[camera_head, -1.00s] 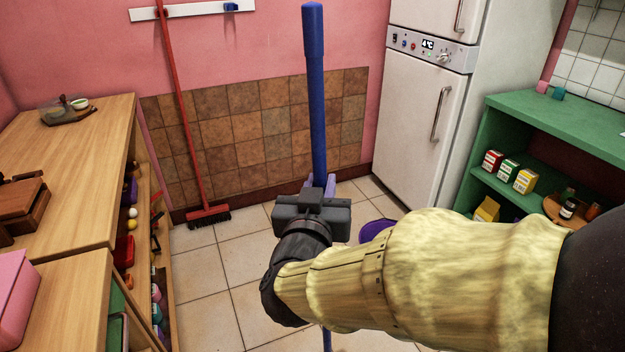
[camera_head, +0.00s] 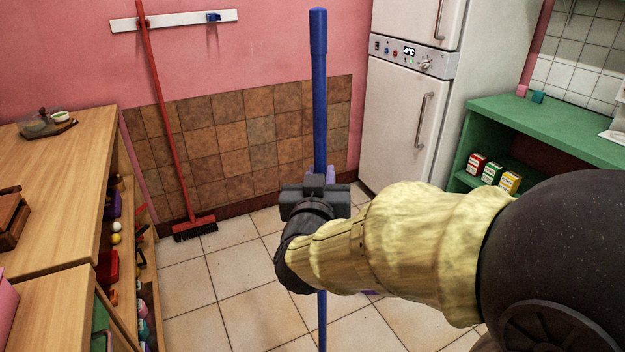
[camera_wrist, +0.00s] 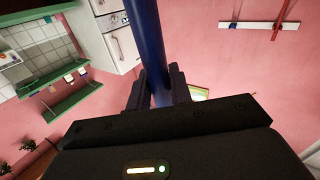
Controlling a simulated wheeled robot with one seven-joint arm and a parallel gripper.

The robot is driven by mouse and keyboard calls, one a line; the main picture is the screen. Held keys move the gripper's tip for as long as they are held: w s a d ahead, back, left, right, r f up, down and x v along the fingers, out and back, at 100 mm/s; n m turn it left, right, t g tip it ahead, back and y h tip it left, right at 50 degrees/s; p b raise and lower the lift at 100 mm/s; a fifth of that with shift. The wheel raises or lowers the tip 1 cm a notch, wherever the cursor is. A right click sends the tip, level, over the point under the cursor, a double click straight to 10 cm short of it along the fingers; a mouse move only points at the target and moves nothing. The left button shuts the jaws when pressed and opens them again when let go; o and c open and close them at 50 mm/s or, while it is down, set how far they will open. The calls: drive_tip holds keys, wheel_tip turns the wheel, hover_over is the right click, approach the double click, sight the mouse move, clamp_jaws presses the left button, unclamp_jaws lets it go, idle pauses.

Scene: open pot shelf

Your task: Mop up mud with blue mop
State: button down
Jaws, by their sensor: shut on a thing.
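The blue mop (camera_head: 319,100) stands upright in the middle of the head view. Its long handle runs from above my gripper down past it to the bottom edge of the picture. My gripper (camera_head: 317,185) is shut on the handle. The wrist view also shows the blue handle (camera_wrist: 147,45) between the two dark fingers (camera_wrist: 158,90). The mop head is out of view below. I see no mud on the visible floor tiles.
A red broom (camera_head: 165,110) leans on the pink wall below a white rack (camera_head: 175,20). A wooden shelf unit (camera_head: 70,155) stands at left. A white fridge (camera_head: 400,110) and green shelf (camera_head: 550,125) stand at right. Tiled floor (camera_head: 225,270) lies clear between.

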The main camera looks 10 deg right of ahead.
drive_tip(key=shift+w+d, duration=0.2)
drive_tip(key=shift+w, duration=0.05)
drive_tip(key=shift+w+d+r, duration=0.1)
drive_tip(key=shift+w+d, duration=0.2)
drive_tip(key=shift+w, duration=0.25)
drive_tip(key=shift+w+d+r, duration=0.1)
drive_tip(key=shift+w+d, duration=0.4)
drive_tip(key=shift+w, duration=0.3)
drive_tip(key=shift+w+d+r, duration=0.1)
drive_tip(key=shift+w+d, duration=0.4)
drive_tip(key=shift+w, duration=0.3)
drive_tip(key=shift+w+d+r, duration=0.1)
drive_tip(key=shift+w+d, duration=0.4)
drive_tip(key=shift+w, duration=0.3)
drive_tip(key=w+d+b, duration=0.1)
drive_tip(key=w+d, duration=0.2)
drive_tip(key=w, duration=0.2)
drive_tip(key=shift+w+d+f, duration=0.2)
drive_tip(key=shift+w+d, duration=0.15)
drive_tip(key=shift+d, duration=0.05)
drive_tip(key=shift+b, duration=0.3)
